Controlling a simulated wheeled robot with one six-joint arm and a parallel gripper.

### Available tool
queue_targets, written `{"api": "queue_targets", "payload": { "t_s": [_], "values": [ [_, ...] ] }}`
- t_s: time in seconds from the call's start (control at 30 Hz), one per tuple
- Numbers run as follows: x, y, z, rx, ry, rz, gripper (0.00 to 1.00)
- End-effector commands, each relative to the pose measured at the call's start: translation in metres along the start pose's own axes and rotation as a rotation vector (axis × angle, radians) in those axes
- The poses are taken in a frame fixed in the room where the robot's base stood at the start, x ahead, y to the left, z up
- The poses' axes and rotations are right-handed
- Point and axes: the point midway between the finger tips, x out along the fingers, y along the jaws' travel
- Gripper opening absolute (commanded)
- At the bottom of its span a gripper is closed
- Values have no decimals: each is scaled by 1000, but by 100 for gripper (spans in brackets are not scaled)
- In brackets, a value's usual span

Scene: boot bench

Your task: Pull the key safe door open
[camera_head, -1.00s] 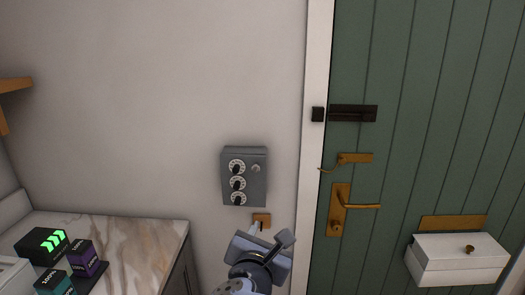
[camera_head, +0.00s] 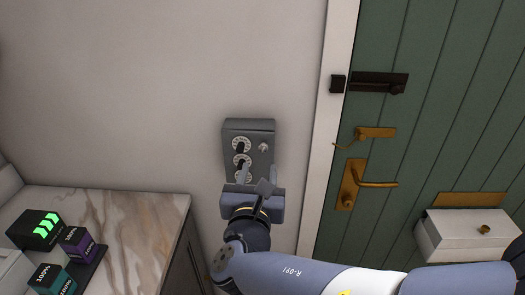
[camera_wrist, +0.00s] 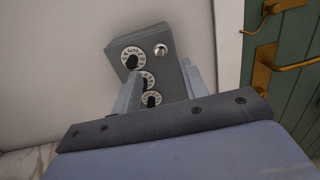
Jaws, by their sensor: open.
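The key safe (camera_head: 248,132) is a grey box on the pale wall, with a column of white-ringed black dials and a small round silver knob (camera_head: 263,147) at its upper right. Its door looks shut. In the head view my gripper (camera_head: 257,172) is in front of the safe's lower part and hides the lowest dial. In the wrist view the safe (camera_wrist: 172,68) stands tilted between and beyond my open fingers (camera_wrist: 162,88), with the knob (camera_wrist: 161,50) above the fingertips. The jaws hold nothing. I cannot tell whether a finger touches the safe.
A green door (camera_head: 440,125) with a dark bolt (camera_head: 378,82), brass handle (camera_head: 375,184) and white box (camera_head: 460,226) is at right. A marble counter (camera_head: 130,225) with small dark boxes (camera_head: 77,242) is at lower left. The wall above the safe is clear.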

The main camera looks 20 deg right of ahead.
Motion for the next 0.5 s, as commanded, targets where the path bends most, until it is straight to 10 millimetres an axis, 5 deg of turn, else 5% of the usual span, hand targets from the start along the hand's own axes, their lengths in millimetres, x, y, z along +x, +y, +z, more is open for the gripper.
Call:
{"api": "queue_targets", "payload": {
  "t_s": [0.5],
  "values": [
    [67,0,0,-1,2,-3,42]
  ]
}}
